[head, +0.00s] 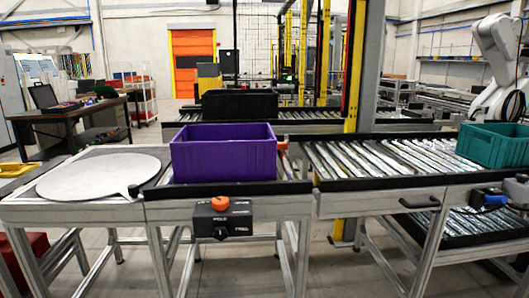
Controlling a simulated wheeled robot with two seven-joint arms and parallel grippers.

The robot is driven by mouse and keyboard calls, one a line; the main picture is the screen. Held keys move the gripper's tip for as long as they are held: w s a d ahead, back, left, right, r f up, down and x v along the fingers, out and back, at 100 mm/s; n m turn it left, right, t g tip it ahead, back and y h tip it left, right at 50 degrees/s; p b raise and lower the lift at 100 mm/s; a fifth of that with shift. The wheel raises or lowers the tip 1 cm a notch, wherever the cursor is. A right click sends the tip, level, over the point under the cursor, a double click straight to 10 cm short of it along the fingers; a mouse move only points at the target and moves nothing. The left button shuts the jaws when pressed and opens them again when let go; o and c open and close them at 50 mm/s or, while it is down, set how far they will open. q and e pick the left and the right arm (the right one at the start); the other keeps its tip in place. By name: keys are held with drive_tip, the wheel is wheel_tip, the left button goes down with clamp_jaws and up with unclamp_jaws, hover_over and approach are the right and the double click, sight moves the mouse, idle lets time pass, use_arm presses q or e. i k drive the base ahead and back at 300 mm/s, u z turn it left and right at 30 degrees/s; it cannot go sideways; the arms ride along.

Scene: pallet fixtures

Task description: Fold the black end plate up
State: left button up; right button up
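I cannot tell for sure which part is the black end plate. A long, low black strip (235,189) runs along the front edge of the table, in front of the purple crate. A larger black panel or box (240,105) stands behind the purple crate, on or near the rear conveyor. A small dark part with an orange piece (281,143) sits at the crate's right side, between the table and the roller conveyor. No hinge shows clearly. Neither of my grippers is in view.
A purple crate (222,154) stands on the table beside a round grey disc (98,176). A control box with an orange knob (221,218) hangs in front. A roller conveyor (375,157) with a green crate (495,145) lies right. A yellow post (354,70) rises behind.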

sight(6, 191)
drive_tip(key=u, duration=1.3)
drive_tip(key=i, duration=1.25)
drive_tip(key=z, duration=0.15)
